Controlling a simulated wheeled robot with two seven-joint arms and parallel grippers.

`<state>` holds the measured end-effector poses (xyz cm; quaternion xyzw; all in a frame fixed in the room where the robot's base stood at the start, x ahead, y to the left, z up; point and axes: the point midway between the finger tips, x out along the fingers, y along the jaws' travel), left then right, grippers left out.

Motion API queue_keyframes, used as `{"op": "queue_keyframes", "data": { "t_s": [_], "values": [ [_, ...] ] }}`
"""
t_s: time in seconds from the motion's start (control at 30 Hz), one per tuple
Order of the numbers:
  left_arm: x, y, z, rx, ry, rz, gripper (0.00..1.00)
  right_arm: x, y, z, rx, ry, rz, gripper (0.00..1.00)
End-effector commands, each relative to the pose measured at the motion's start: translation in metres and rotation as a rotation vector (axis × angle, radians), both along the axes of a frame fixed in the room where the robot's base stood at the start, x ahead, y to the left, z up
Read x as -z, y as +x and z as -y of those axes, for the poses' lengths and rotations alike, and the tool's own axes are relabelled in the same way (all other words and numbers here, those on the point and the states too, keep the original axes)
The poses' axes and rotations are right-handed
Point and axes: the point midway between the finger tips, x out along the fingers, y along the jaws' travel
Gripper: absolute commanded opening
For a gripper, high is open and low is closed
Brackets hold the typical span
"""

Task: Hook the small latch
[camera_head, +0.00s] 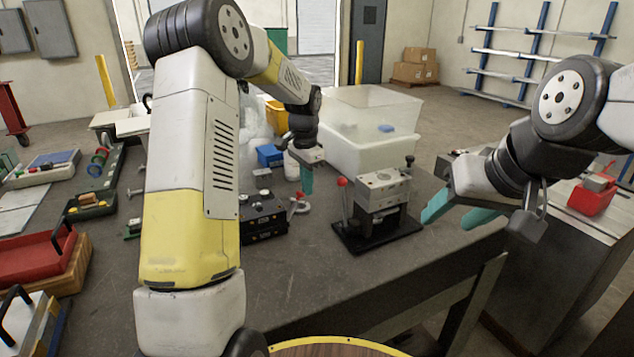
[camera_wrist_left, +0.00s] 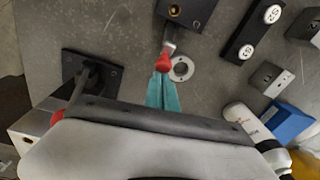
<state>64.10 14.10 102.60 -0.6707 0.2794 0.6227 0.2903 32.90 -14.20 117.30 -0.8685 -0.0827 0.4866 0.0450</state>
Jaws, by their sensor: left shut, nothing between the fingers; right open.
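The small latch (camera_head: 299,197) has a red tip and stands beside a black block (camera_head: 263,222) on the table. In the left wrist view, the latch (camera_wrist_left: 168,50) is a short grey metal arm running from the dark block (camera_wrist_left: 187,12) to its red tip. My left gripper (camera_head: 307,182) points down just above the latch. In the left wrist view, its teal fingers (camera_wrist_left: 162,92) are shut and empty, with their tips at or very near the red tip; I cannot tell whether they touch. My right gripper (camera_head: 458,212) is open and empty, right of the table's devices.
A round pale ring (camera_wrist_left: 181,69) lies beside the latch tip. A grey device (camera_head: 381,190) with a red-knobbed lever stands on a black plate to the right. A clear bin (camera_head: 368,130) stands behind. The table front (camera_head: 310,275) is clear.

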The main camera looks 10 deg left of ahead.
Motion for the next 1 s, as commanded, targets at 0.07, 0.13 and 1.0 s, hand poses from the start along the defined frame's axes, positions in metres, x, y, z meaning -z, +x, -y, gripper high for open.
{"op": "queue_keyframes", "data": {
  "t_s": [0.07, 0.13, 1.0],
  "values": [
    [-0.003, -0.002, -0.004, -0.003, -0.021, 0.015, 0.00, 0.000, 0.000, 0.000, 0.000, 0.000, 0.000, 0.52],
    [-0.004, -0.003, -0.006, -0.004, -0.042, 0.030, 0.00, 0.000, 0.000, 0.000, 0.000, 0.000, 0.000, 0.52],
    [-0.021, -0.035, -0.052, 0.000, -0.259, 0.177, 0.00, 0.000, 0.000, 0.000, 0.000, 0.000, 0.000, 0.52]
  ]
}}
